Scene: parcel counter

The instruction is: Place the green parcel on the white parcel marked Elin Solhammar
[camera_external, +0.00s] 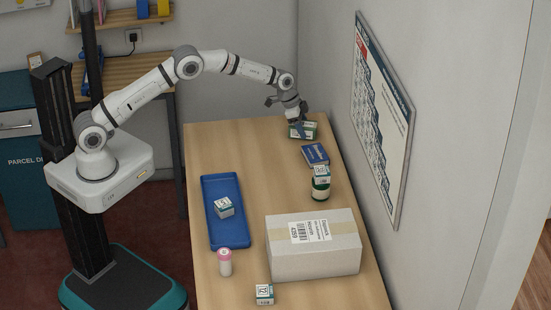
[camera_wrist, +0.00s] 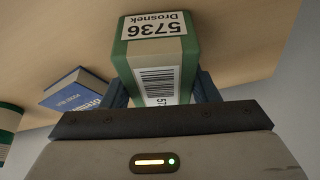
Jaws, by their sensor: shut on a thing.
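The green parcel (camera_external: 304,131) is at the far right end of the counter, under my gripper (camera_external: 299,119). In the wrist view the green parcel (camera_wrist: 155,58) sits between the two blue fingers of my gripper (camera_wrist: 164,90), which is shut on it. Its label reads 5736 Drosnek. I cannot tell whether it touches the counter. A large white parcel (camera_external: 315,258) with a tan tape strip stands at the near right of the counter. Its top label is too small to read surely. Its top is otherwise bare.
On the counter (camera_external: 232,150) are a blue book (camera_external: 315,154), a dark green labelled jar (camera_external: 321,184), a blue tray (camera_external: 237,235) holding a small box (camera_external: 223,207), a pink-capped bottle (camera_external: 225,262) and another small box (camera_external: 264,294). The wall (camera_external: 326,100) borders the right side.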

